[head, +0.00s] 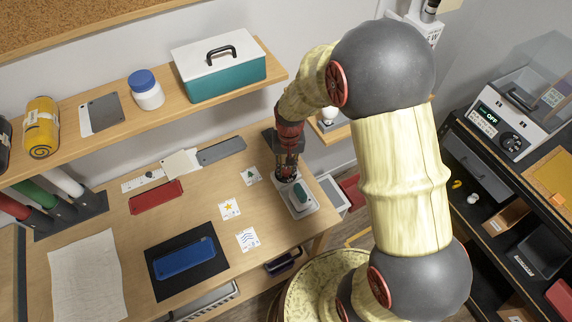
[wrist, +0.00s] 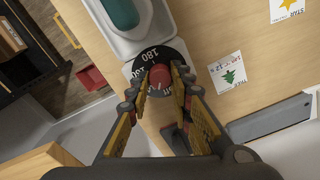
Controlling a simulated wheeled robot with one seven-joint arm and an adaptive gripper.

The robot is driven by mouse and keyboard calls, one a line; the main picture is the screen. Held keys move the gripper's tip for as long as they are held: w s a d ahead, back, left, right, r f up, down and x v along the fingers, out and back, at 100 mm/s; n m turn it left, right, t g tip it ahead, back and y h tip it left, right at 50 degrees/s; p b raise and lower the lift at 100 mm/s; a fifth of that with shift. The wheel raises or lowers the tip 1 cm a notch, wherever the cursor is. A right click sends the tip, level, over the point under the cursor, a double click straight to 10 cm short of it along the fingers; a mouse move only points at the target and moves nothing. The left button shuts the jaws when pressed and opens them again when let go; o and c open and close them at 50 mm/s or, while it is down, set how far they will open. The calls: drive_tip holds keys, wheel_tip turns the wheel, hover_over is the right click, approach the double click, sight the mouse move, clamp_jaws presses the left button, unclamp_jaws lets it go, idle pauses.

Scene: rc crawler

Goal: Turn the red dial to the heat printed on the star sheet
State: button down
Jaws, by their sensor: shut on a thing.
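The red dial (wrist: 159,76) sits on a black round plate with white numbers in the wrist view. "180" reads on the plate's upper side; the other numbers are partly covered. The dial belongs to a white unit (head: 304,208) with a teal piece on top, at the table's right end. My gripper (wrist: 166,82) is shut on the red dial, one finger on each side. In the head view my gripper (head: 287,173) hides the dial. The star sheet (head: 229,208) lies flat left of the unit, and its edge shows in the wrist view (wrist: 285,9). Its print is too small to read.
A tree sheet (head: 250,176) and a wavy-line sheet (head: 248,239) lie near the star sheet. A blue case (head: 184,258) rests on a black mat. A shelf with a teal box (head: 220,76) overhangs the table's back. The table's right edge is close to the unit.

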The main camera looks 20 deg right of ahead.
sight(288, 170)
drive_tip(key=m+p, duration=0.1)
drive_tip(key=m, duration=0.3)
drive_tip(key=shift+m+p, duration=0.4)
idle(0.4)
drive_tip(key=c, duration=1.6)
unclamp_jaws()
drive_tip(key=shift+r, duration=0.15)
drive_tip(key=r, duration=1.1)
drive_tip(key=shift+s+d+r, duration=0.2)
drive_tip(key=shift+r, duration=0.15)
